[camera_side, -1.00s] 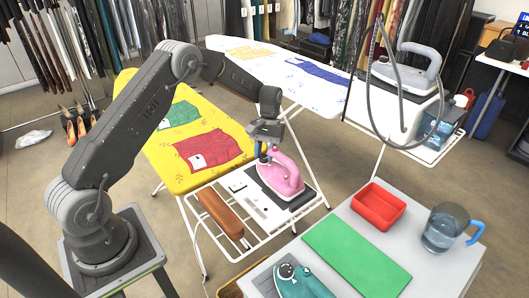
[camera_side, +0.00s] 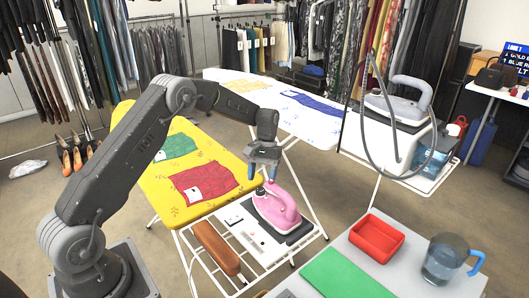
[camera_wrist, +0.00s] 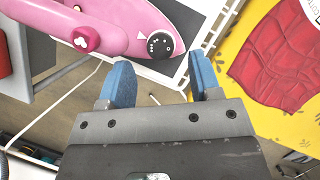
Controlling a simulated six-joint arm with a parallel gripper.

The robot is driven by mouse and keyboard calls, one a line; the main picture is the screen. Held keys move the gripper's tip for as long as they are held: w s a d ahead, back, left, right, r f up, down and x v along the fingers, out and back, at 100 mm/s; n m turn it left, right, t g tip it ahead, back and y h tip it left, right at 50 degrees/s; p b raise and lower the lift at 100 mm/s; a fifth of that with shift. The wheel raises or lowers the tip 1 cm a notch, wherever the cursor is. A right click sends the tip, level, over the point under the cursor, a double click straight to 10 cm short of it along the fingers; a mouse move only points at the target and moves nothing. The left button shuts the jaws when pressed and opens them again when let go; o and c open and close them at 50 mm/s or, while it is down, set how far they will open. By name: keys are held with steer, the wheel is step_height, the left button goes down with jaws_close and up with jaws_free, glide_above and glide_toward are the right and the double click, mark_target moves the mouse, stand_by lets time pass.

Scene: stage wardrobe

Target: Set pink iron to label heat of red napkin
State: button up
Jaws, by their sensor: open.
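The pink iron (camera_side: 278,210) stands on the iron rest at the near end of the yellow ironing board. In the wrist view the iron (camera_wrist: 105,22) shows a round black dial (camera_wrist: 159,45) with pale marks and a white triangle beside it. The marks are too small to read. My gripper (camera_side: 262,175) is open and empty, just above and behind the iron. In the wrist view its blue fingers (camera_wrist: 160,75) are spread apart, just short of the dial. The red napkin (camera_side: 208,178) lies on the yellow board with a white label (camera_side: 195,194), whose symbol is unreadable.
A green napkin (camera_side: 176,147) lies farther up the yellow board. A brown wooden block (camera_side: 217,248) and a white switch panel (camera_side: 247,228) are beside the iron. A red tray (camera_side: 377,238), green mat (camera_side: 335,278) and water jug (camera_side: 447,258) stand on the right table.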

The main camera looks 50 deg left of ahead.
mark_target(260, 189)
steer(key=v, duration=1)
steer(key=shift+w+r, duration=0.15)
steer(key=shift+r, duration=0.15)
steer(key=shift+a, duration=0.2)
steer(key=s+d+f+n, duration=0.1)
steer(key=f, duration=0.3)
steer(key=s+d+f+n+h, duration=0.1)
steer(key=s+f+n, duration=0.1)
steer(key=f, duration=0.2)
steer(key=s+f+n+t, duration=0.1)
steer(key=f, duration=0.4)
steer(key=shift+s+d, duration=0.25)
steer(key=shift+d, duration=0.15)
steer(key=shift+r, duration=0.1)
steer(key=shift+c, duration=0.5)
